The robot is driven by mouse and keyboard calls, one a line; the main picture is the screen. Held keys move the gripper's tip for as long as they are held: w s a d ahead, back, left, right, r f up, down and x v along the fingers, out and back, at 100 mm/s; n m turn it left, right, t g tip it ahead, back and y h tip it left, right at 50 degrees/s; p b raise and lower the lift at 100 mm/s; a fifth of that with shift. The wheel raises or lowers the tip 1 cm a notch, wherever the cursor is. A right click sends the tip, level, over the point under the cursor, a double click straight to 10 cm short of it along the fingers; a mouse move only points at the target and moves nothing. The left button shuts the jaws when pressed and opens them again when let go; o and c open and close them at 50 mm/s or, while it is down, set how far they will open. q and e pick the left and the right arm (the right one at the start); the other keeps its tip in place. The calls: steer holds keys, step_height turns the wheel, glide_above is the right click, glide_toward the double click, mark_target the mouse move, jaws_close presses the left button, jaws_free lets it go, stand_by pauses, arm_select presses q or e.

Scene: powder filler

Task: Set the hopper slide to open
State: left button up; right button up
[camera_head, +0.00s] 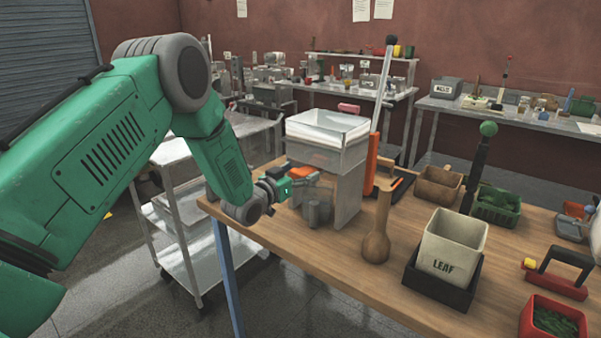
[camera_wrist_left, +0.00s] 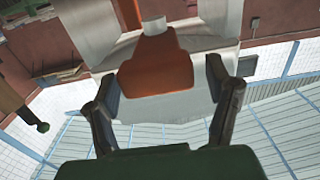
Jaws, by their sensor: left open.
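The hopper (camera_head: 325,134) is a clear-walled box with a white top on a grey stand at the table's left part. An orange slide tab (camera_head: 300,172) sticks out under it towards my arm. In the left wrist view the orange tab (camera_wrist_left: 156,66) lies between the two dark fingers of my left gripper (camera_wrist_left: 163,80). My right gripper is not in view.
A grey cup (camera_head: 318,213) stands below the hopper. A metal cart (camera_head: 180,215) is left of the table.

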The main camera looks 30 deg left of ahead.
arm_select(q)
jaws_close()
steer(key=s+p, duration=0.1)
steer(key=s, duration=0.3)
steer(key=shift+s+a, duration=0.15)
steer(key=shift+s, duration=0.05)
steer(key=shift+f, duration=0.1)
steer(key=shift+c, duration=0.2)
jaws_free()
steer(key=shift+o, duration=0.2)
steer(key=shift+s+a, duration=0.1)
